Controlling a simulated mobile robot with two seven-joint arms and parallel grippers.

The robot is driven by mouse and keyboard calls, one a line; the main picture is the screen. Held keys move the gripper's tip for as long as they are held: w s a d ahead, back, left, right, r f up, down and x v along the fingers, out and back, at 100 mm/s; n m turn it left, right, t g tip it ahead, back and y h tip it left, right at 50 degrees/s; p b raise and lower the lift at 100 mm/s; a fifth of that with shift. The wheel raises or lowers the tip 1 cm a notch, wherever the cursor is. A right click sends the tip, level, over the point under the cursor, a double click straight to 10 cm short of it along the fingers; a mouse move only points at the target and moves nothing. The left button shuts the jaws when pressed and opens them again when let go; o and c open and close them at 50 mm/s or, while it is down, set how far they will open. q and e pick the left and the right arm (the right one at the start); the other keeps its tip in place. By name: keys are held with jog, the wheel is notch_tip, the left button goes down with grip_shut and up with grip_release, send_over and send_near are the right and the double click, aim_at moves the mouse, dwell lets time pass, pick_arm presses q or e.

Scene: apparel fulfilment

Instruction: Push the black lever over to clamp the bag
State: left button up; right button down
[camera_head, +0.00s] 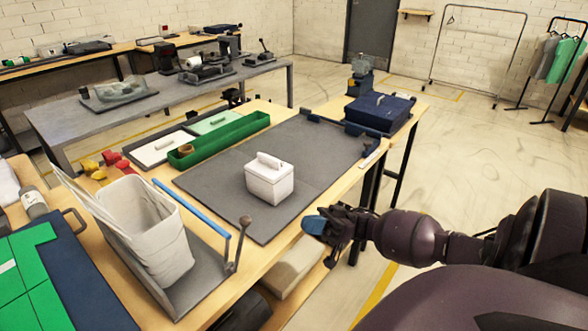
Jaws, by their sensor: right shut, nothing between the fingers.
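A pale, open-topped bag (140,225) stands upright on a grey plate (203,272) at the front left of the table. A blue bar (190,208) slants along the right side of the bag, apart from it. The lever (240,242), a dark rod with a round knob, stands up at the near end of this bar. My right gripper (316,224) is shut and empty. It is to the right of the lever, clear of it, by the table's front edge. My left gripper is not in view.
A white lidded box (269,180) sits on the dark grey mat (228,199) behind the lever. A green tray (222,138) and a dark blue case (380,112) stand farther back. A blue and green board (65,275) is at the left. Open floor is to the right.

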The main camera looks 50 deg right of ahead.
jog(key=p, duration=0.1)
send_near(250, 221)
jog(key=w+f+x, duration=0.1)
jog(key=x, duration=0.4)
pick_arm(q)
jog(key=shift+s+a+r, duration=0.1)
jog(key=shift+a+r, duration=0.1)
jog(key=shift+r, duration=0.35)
pick_arm(e)
jog(key=shift+x, duration=0.95)
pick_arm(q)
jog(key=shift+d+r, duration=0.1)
pick_arm(e)
jog(key=shift+r, duration=0.15)
